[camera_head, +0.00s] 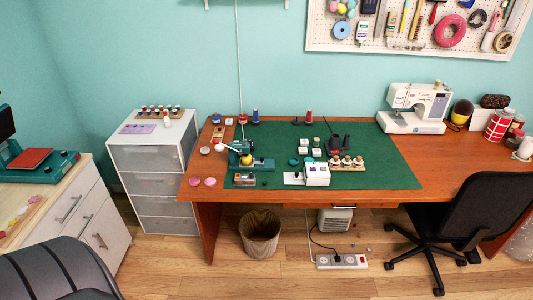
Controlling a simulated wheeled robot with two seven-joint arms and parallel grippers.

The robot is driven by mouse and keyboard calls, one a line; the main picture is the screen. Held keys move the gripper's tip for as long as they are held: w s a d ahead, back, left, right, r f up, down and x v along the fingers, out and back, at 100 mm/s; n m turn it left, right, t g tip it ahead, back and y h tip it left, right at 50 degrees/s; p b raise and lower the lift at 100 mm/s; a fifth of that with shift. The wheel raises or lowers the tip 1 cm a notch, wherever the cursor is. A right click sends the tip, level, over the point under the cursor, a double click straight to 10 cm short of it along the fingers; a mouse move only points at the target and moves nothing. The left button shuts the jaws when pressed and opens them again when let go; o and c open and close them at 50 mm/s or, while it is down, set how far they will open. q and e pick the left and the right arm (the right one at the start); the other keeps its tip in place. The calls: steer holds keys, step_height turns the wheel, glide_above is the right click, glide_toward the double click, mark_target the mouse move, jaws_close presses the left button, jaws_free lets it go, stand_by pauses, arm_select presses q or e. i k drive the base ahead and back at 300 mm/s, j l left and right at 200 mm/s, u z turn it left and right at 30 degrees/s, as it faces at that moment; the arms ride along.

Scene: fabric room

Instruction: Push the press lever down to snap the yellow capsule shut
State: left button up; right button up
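A small teal press (262,163) stands on the green cutting mat (375,165), on the left part of the wooden table. A yellow capsule (247,160) sits at the press, below its upper part. A white rounded piece (219,148) shows at the left of the press; it may be the lever's knob, but it is too small to be sure. Whether the capsule is open or shut cannot be told at this size. Neither of my grippers is in view.
A white device (317,174) and a wooden rack (347,166) of small items stand right of the press. Pink discs (209,181) lie at the table's left front. A sewing machine (415,107) stands at the back right. A black chair (485,205) stands at the right front.

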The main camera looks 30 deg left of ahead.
mark_target(215, 141)
steer(key=j+u, duration=0.1)
steer(key=u, duration=1.2)
